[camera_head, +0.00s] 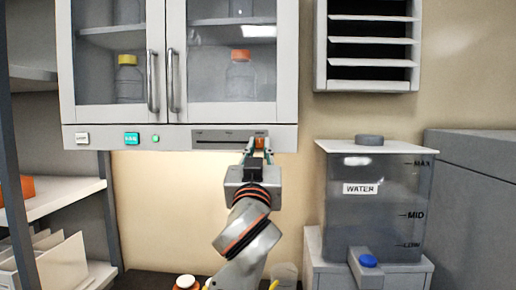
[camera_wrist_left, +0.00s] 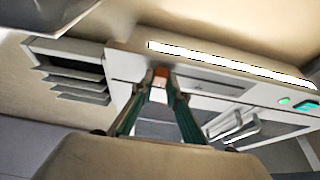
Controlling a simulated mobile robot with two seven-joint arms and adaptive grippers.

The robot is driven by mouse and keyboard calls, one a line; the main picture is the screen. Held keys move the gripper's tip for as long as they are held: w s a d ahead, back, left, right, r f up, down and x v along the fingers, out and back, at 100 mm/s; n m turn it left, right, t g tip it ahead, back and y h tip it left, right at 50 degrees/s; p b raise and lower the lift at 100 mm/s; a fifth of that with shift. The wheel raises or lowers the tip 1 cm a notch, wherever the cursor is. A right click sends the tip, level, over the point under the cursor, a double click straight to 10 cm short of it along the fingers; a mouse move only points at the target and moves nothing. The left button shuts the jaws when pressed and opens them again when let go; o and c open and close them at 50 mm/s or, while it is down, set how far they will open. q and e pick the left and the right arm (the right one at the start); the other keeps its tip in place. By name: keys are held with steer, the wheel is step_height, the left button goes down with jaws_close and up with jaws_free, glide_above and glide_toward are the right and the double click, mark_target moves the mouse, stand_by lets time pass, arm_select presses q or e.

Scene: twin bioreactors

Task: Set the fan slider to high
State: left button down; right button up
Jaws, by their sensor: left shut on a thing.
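The fan slider is an orange knob (camera_head: 260,143) at the right end of a dark slot in the grey control panel (camera_head: 222,138) under the wall cabinet. The small labels above the slot are too blurred to read. My left gripper (camera_head: 257,150) reaches up to the knob from below and is shut on it. In the left wrist view the orange knob (camera_wrist_left: 160,74) shows between the two fingertips (camera_wrist_left: 161,86), with the empty slot running off to the right. My right gripper is not in view.
A teal-lit button (camera_head: 132,139) and a white button (camera_head: 82,139) sit on the panel's left part. The glass-door cabinet (camera_head: 178,60) is above. A water tank (camera_head: 375,215) stands at right, a shelf rack at left. Bottle tops show below my arm.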

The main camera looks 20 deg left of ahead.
arm_select(q)
steer(key=shift+d, duration=0.2)
stand_by(0.3)
steer(key=c, duration=2)
jaws_free()
steer(key=shift+o, duration=0.2)
steer(key=shift+w+d, duration=0.1)
steer(key=shift+r, duration=0.25)
step_height(320, 180, up, 10)
steer(key=shift+f, duration=0.25)
steer(key=shift+f, duration=0.1)
